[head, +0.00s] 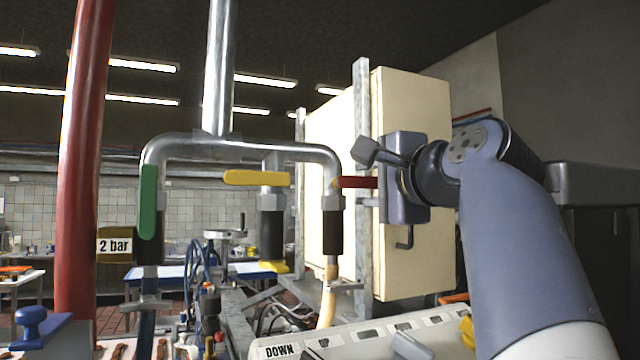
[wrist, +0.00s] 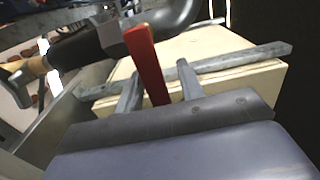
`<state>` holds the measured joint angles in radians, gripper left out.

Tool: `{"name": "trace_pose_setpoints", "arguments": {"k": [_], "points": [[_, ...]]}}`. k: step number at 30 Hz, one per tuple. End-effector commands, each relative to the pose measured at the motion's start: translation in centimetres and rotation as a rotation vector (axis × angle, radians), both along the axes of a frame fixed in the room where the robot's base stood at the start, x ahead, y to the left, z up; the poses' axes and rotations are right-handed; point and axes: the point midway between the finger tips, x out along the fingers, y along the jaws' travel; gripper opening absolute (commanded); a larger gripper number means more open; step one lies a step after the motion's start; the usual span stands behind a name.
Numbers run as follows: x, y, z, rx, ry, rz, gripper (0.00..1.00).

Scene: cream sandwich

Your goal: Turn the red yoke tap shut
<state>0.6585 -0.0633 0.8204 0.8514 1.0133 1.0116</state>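The red tap handle (head: 355,182) sits on the right leg of the metal pipe yoke (head: 250,149). It points sideways to the right, across its pipe, towards my gripper (head: 374,184). In the wrist view the red handle (wrist: 147,62) reaches in between the two fingers of my gripper (wrist: 160,72). The fingers are apart, with a gap showing on each side of the handle. My gripper is open around the handle's outer end and does not look closed on it. The handle's far tip is partly hidden by my gripper's body in the wrist view.
A yellow handle (head: 256,178) lies level on the middle leg. A cream cabinet (head: 420,100) and a metal upright (head: 362,120) stand close behind my gripper. A red pipe (head: 84,160) rises left.

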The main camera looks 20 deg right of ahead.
Motion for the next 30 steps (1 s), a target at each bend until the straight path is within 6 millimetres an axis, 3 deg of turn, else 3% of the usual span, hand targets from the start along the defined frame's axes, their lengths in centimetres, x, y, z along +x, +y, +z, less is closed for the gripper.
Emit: {"name": "trace_pose_setpoints", "arguments": {"k": [11,30], "points": [[-0.6,-0.1,0.0,0.001,-0.001,-0.002,0.38],[-8.0,-0.4,-0.1,-0.001,-0.001,-0.006,0.38]]}}
